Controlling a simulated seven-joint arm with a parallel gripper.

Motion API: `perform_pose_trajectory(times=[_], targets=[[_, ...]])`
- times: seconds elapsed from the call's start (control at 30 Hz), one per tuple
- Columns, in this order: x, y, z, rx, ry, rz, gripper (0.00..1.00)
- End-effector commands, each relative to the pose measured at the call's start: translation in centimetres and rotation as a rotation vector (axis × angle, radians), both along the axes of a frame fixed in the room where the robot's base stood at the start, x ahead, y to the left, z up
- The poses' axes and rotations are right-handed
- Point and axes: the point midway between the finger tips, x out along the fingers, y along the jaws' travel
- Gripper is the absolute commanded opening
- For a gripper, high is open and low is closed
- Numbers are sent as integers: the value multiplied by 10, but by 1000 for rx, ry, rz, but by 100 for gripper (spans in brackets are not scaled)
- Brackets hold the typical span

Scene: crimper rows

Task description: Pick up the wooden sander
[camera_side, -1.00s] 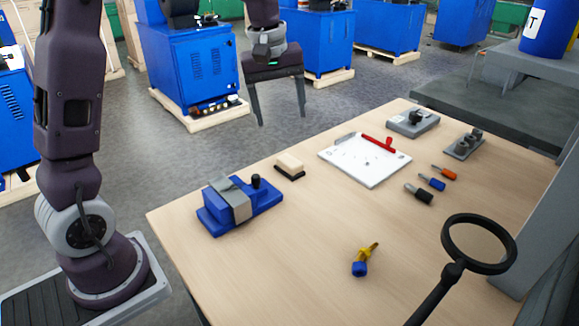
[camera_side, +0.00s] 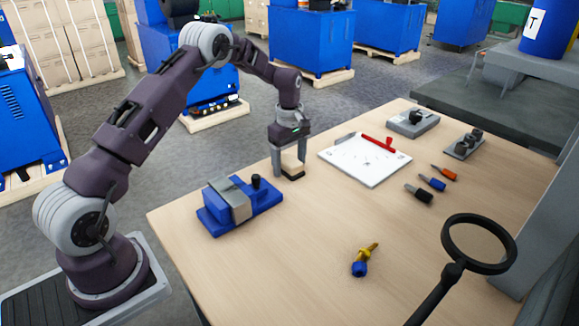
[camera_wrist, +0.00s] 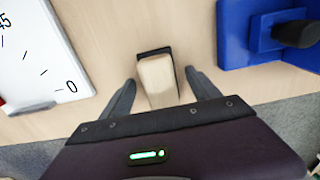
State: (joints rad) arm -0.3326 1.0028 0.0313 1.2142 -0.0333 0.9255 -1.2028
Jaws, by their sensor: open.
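The wooden sander (camera_side: 291,165) is a pale wooden block with a dark base, on the table near its far left edge. It also shows in the wrist view (camera_wrist: 158,82), upper centre. My gripper (camera_side: 290,172) is down at the sander, with one finger on each side of it. In the wrist view my gripper (camera_wrist: 157,88) is open, and a gap shows between each finger and the block. The sander's near end is partly hidden by my gripper's body in the wrist view.
A blue vise-like tool (camera_side: 240,205) stands just left of the sander. Several small screwdriver-like tools (camera_side: 432,183) lie farther right. A black ring stand (camera_side: 480,243) is in front.

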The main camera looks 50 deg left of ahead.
Motion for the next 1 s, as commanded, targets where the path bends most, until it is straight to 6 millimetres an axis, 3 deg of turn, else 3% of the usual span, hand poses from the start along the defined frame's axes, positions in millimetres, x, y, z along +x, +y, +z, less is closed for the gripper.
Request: perform_pose_trajectory(times=[0.03, 0.4, 0.67, 1.0], targets=[[0, 0, 0, 0, 0, 0, 71], [0, 0, 1, 0, -1, -1, 1], [1, 0, 9, 2, -4, -2, 1], [1, 0, 88, 2, -4, -2, 1]])
